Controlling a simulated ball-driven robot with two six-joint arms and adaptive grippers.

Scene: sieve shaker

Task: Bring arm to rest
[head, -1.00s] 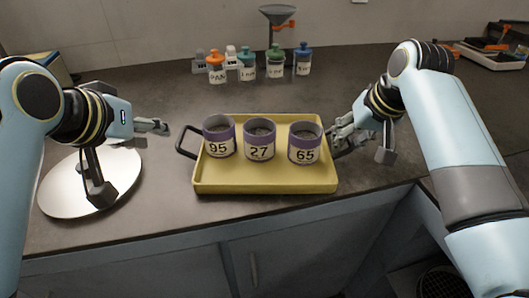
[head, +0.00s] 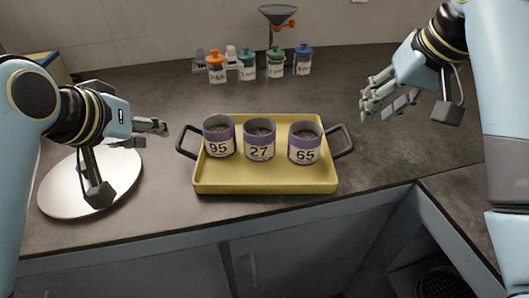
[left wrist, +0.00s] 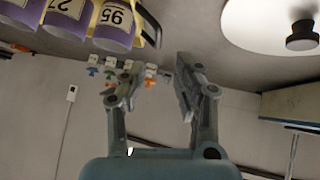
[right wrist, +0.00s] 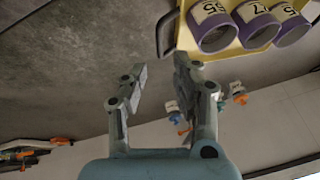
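My left gripper (head: 152,128) is to the left of the yellow tray (head: 265,183), above the counter and apart from the tray handle. In the left wrist view (left wrist: 160,80) its fingers are spread with nothing between them. My right gripper (head: 372,102) is raised above the counter, to the right of the tray and clear of its right handle (head: 343,142). In the right wrist view (right wrist: 158,82) its fingers are apart and empty. The tray holds three purple-banded cups marked 95 (head: 219,148), 27 (head: 259,152) and 65 (head: 304,155), standing upright with dark grains inside.
A round shiny plate (head: 60,190) lies at the left under my left arm. Several small bottles with coloured lids (head: 247,72) and a funnel on a stand (head: 278,15) stand at the back. The counter right of the tray is clear.

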